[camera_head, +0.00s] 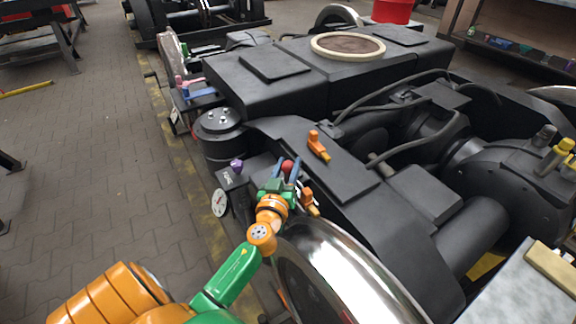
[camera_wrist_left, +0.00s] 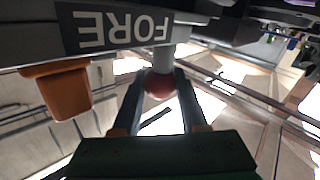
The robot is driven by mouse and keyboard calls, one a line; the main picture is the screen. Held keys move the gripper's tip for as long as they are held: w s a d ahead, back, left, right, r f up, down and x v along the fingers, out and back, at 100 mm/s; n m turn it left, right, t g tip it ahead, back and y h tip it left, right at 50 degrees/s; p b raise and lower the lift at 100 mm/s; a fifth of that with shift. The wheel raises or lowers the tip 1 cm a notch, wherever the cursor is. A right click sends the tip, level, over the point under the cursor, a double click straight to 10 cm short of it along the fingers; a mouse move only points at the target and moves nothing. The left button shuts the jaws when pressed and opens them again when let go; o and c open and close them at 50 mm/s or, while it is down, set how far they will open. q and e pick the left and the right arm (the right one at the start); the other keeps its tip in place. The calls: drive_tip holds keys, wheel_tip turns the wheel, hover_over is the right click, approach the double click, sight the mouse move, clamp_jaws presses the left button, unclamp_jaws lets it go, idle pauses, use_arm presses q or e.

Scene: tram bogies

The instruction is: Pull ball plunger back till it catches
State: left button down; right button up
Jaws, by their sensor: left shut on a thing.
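My left gripper (camera_head: 284,172) is at the side of the dark bogie frame, just behind the big shiny wheel. Its two blue fingers are shut on a red ball (camera_head: 287,165), the knob of the ball plunger. In the left wrist view the ball (camera_wrist_left: 159,88) sits between the fingertips of my left gripper (camera_wrist_left: 160,86). A short pale grey stem (camera_wrist_left: 163,59) joins the ball to a dark housing marked FORE (camera_wrist_left: 120,29). The fingers partly cover the ball's sides. Whether the plunger is caught cannot be told. My right gripper is not in view.
An orange handle (camera_head: 308,201) is close right of my gripper, beside the polished wheel (camera_head: 345,275). Another orange lever (camera_head: 318,146) is on the frame. A purple knob (camera_head: 236,166) and a white dial (camera_head: 219,203) are to the left. The paved floor (camera_head: 90,180) at left is clear.

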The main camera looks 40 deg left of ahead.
use_arm(q)
drive_tip(key=a, duration=0.2)
drive_tip(key=w+a+b, duration=0.1)
drive_tip(key=a, duration=0.1)
drive_tip(key=w+a, duration=0.1)
drive_tip(key=a, duration=0.1)
drive_tip(key=shift+w, duration=0.25)
drive_tip(key=shift+w+a, duration=0.2)
drive_tip(key=shift+a, duration=0.3)
drive_tip(key=shift+r, duration=0.1)
drive_tip(key=shift+c, duration=2.2)
unclamp_jaws()
drive_tip(key=v, duration=0.7)
